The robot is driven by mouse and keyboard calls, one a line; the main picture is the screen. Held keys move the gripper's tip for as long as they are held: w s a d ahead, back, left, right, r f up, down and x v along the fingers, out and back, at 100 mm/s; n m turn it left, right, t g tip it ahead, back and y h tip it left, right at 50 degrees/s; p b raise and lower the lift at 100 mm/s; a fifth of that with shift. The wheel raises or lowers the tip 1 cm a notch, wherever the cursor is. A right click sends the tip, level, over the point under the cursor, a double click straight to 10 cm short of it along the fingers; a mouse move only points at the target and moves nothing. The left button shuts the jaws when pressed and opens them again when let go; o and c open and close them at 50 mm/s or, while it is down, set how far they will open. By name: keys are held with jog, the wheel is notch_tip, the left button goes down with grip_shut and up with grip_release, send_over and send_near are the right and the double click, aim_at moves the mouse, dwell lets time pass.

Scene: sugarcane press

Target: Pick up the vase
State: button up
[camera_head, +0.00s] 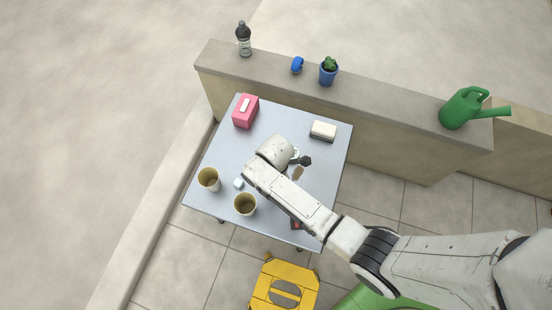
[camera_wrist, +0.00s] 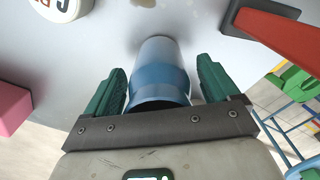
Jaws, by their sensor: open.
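The blue vase (camera_wrist: 158,62) stands in the middle of the wrist view, paler toward its far end, on a light grey surface. My gripper (camera_wrist: 160,80) is open, with one green finger on each side of the vase. A narrow gap shows between the vase and each finger, so they look apart. The vase's near end is partly hidden by the gripper's grey crossbar. In the head view my arm reaches over the grey table (camera_head: 222,140), and the vase cannot be made out there.
Two beige cups (camera_head: 208,180) (camera_head: 245,205) and a small pale cube (camera_head: 238,183) are left of my arm. A pink box (camera_head: 245,112) and a white-and-dark block (camera_head: 322,131) stand farther back. A low wall (camera_head: 400,110) runs behind the table. A yellow stool (camera_head: 270,290) stands in front.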

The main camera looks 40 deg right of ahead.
jog(key=shift+c, duration=0.2)
jog(key=c, duration=1.4)
